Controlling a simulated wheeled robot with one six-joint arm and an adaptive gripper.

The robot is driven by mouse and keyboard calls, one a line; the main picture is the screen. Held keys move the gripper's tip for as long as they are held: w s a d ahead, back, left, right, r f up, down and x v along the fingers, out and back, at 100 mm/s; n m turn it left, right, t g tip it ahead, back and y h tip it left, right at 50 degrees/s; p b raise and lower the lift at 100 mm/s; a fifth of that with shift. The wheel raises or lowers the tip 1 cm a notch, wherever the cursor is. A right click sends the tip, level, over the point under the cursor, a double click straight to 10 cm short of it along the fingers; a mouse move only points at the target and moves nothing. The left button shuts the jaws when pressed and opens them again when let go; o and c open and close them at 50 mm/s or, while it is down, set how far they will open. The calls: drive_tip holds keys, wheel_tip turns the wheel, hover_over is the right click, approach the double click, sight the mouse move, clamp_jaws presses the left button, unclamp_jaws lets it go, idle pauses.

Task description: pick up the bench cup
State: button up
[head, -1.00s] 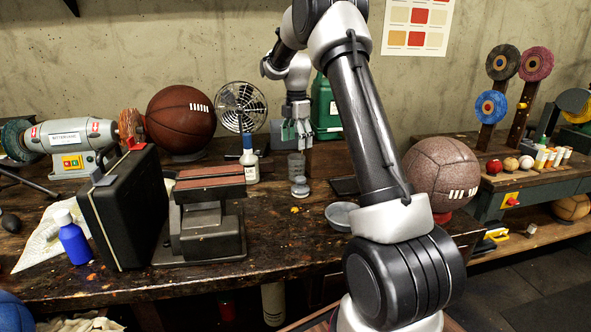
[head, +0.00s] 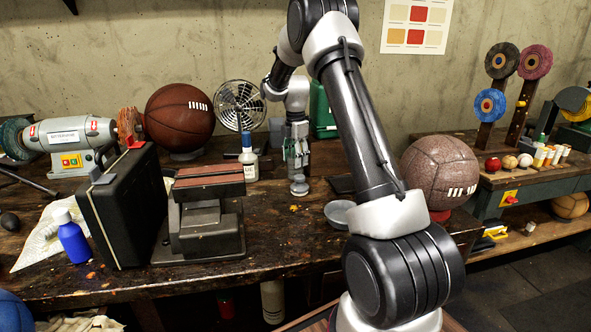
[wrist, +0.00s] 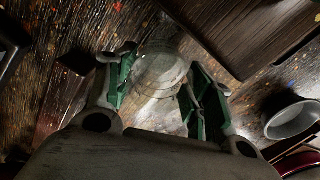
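The bench cup is a clear, see-through cup (wrist: 160,72) on the dark wooden bench. In the wrist view it sits between my two green-padded fingers, one on each side. My gripper (wrist: 158,80) is open around it, with small gaps at the sides. In the head view my gripper (head: 297,160) points straight down at the bench and mostly hides the cup.
A grey bowl (head: 341,213) lies to the right, and also shows in the wrist view (wrist: 292,120). A dark flat board (head: 342,185) lies close by. A white bottle with a blue cap (head: 249,160) and a clamp block (head: 205,215) stand left.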

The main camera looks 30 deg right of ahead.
drive_tip(key=shift+c, duration=0.6)
drive_tip(key=shift+r, duration=0.1)
wheel_tip(320, 180, up, 18)
drive_tip(key=shift+s, duration=0.15)
